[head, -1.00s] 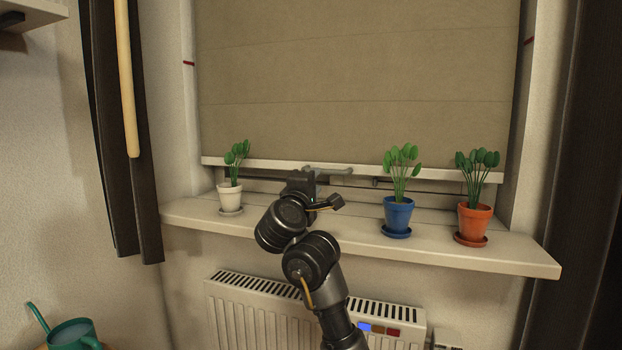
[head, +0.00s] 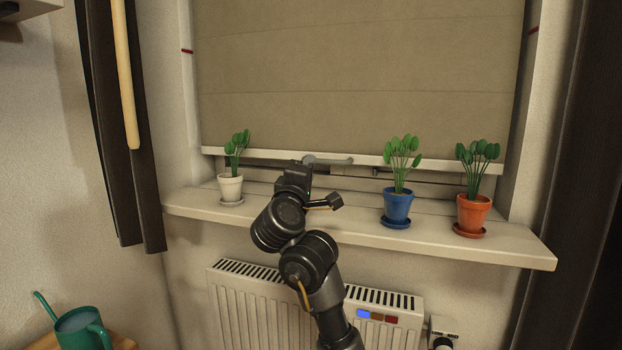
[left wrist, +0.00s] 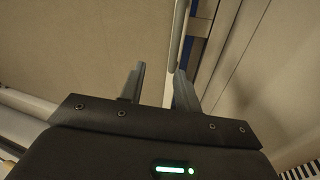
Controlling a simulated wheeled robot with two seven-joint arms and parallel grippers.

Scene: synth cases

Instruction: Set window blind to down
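The beige window blind (head: 360,70) hangs over most of the window, and its pale bottom rail (head: 372,160) is a little above the sill. In the left wrist view, the two fingers (left wrist: 160,78) stand apart, and a pale bar (left wrist: 177,40) runs by the right finger, in front of the beige blind (left wrist: 80,45). I cannot tell whether they touch. My right gripper is not in view.
A white pot (head: 230,188), a blue pot (head: 398,206) and an orange pot (head: 473,213) with plants stand on the sill (head: 300,219). A radiator (head: 250,300) is below. A dark curtain (head: 118,130) hangs left. A green watering can (head: 80,329) is at lower left.

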